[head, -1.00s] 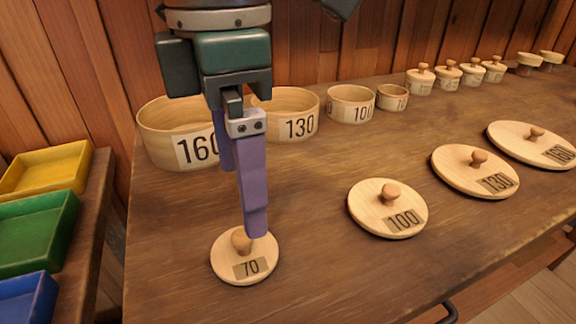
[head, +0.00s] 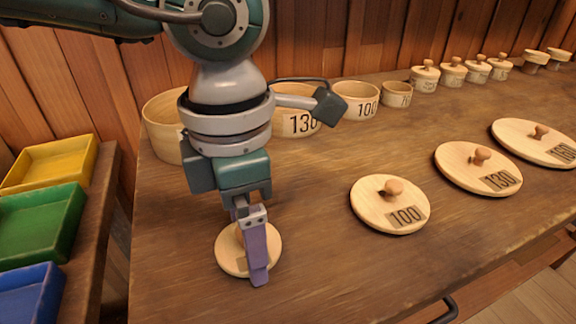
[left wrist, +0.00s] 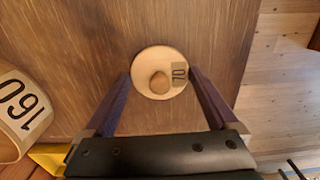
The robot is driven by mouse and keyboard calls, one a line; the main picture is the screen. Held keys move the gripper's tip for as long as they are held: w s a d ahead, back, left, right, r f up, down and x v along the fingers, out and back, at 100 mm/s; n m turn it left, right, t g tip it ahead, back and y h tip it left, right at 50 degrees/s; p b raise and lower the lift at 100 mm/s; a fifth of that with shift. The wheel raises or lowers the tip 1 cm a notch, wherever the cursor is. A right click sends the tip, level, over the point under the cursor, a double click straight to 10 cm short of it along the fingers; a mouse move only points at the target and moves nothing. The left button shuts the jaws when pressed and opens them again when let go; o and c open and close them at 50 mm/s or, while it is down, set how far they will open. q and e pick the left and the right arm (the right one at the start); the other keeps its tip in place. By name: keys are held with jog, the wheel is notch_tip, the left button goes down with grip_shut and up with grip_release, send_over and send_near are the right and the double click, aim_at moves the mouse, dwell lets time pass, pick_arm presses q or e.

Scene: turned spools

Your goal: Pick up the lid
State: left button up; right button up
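The round wooden lid marked 70 (head: 231,262) lies flat on the table, partly hidden behind my left gripper. The left wrist view shows this lid (left wrist: 150,58) with its label and round knob (left wrist: 159,82). My left gripper (head: 254,270) points down over the lid. In the left wrist view the gripper (left wrist: 160,76) is open, with one purple finger on each side of the lid and the knob between them. Nothing is held. I cannot tell how far the fingertips are above the table. My right gripper is not in view.
Lids marked 100 (head: 391,218), 130 (head: 455,165) and a larger one (head: 520,135) lie to the right. Open round boxes, including 160 (left wrist: 10,140) and 130 (head: 283,125), stand along the wall. Yellow, green and blue trays (head: 45,165) are at left. The table front is clear.

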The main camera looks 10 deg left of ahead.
pick_arm(q)
jog(key=c, duration=0.8)
